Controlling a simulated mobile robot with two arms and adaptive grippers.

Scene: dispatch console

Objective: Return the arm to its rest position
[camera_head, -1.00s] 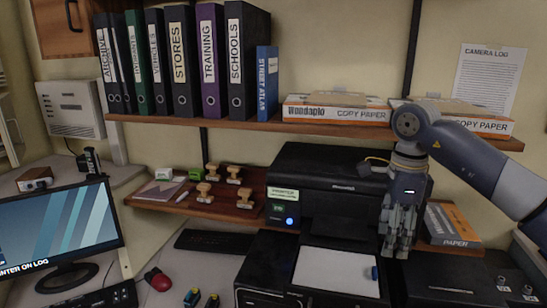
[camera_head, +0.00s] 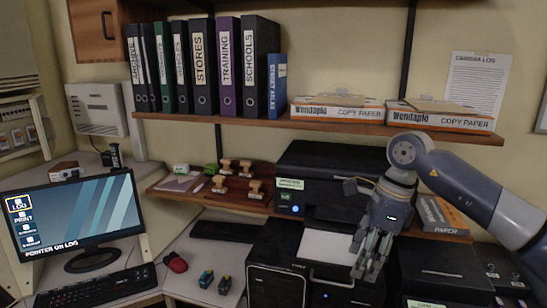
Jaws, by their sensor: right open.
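My right arm (camera_head: 480,190) comes in from the right side of the head view. My right gripper (camera_head: 370,258) hangs with its fingers pointing down, in front of the black printer (camera_head: 325,170) and over the right part of the white paper (camera_head: 328,247) on its tray. The gripper is open, and I see nothing held between its fingers. It hides part of the printer's right side and of the paper. My left gripper is not in view.
A shelf (camera_head: 250,124) with binders and copy paper boxes (camera_head: 438,116) runs above the arm. Another paper box (camera_head: 440,215) stands on the lower shelf behind the gripper. Stamps (camera_head: 240,175) sit left of the printer. A monitor (camera_head: 75,218) and red mouse (camera_head: 176,263) are at left.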

